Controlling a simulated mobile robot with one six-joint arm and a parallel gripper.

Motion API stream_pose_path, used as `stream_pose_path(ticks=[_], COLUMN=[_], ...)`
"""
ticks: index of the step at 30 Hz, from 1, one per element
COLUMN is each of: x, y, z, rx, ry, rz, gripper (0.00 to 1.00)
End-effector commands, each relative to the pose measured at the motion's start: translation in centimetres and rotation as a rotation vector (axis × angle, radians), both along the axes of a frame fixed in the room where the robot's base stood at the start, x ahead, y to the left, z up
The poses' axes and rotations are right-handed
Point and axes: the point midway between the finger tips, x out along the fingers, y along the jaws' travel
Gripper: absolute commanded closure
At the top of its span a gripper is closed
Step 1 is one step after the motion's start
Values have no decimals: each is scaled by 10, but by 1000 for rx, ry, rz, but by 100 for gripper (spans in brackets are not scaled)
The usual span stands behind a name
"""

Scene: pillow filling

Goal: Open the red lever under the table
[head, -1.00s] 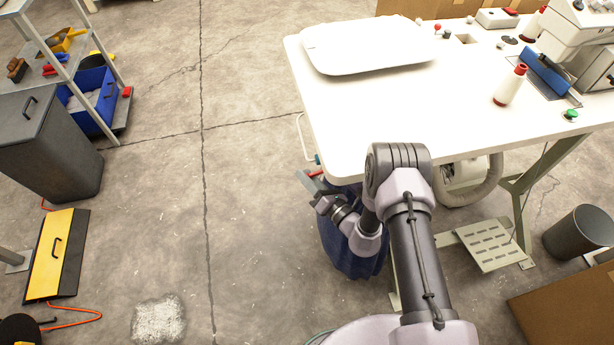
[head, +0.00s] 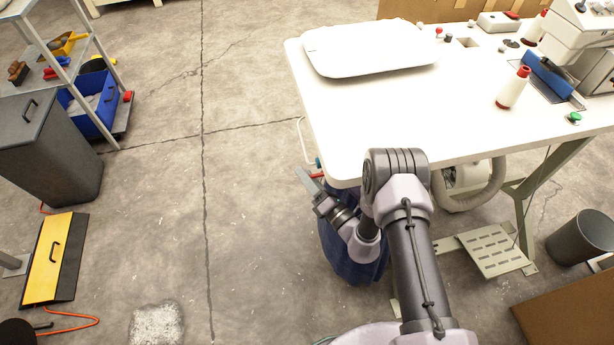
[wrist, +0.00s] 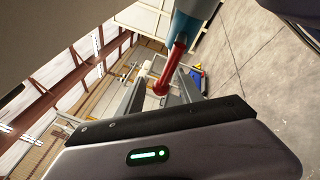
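My gripper (head: 307,178) is beside the lever below the tabletop, and in the wrist view my gripper (wrist: 160,92) looks open, with a finger on each side of the lever. I cannot tell whether either finger touches it.
A dark blue bag (head: 345,255) hangs under the table behind my arm. A white tray-like panel (head: 368,47) lies on the tabletop. A white hose (head: 490,190) and a pedal plate (head: 490,250) are under the table at right.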

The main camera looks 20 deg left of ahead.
Motion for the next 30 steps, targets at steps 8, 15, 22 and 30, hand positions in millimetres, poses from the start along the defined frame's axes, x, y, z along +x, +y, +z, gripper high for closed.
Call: stream_pose_path(ticks=[8, 15, 22, 30], x=[-16, -54, -87, -98], y=[-24, -82, -130, -143], z=[-2, -9, -18, -21], rx=[-2, -1, -1, 0], ry=[6, 7, 3, 0], rz=[-3, -7, -6, -1], gripper=[57, 57, 57, 57])
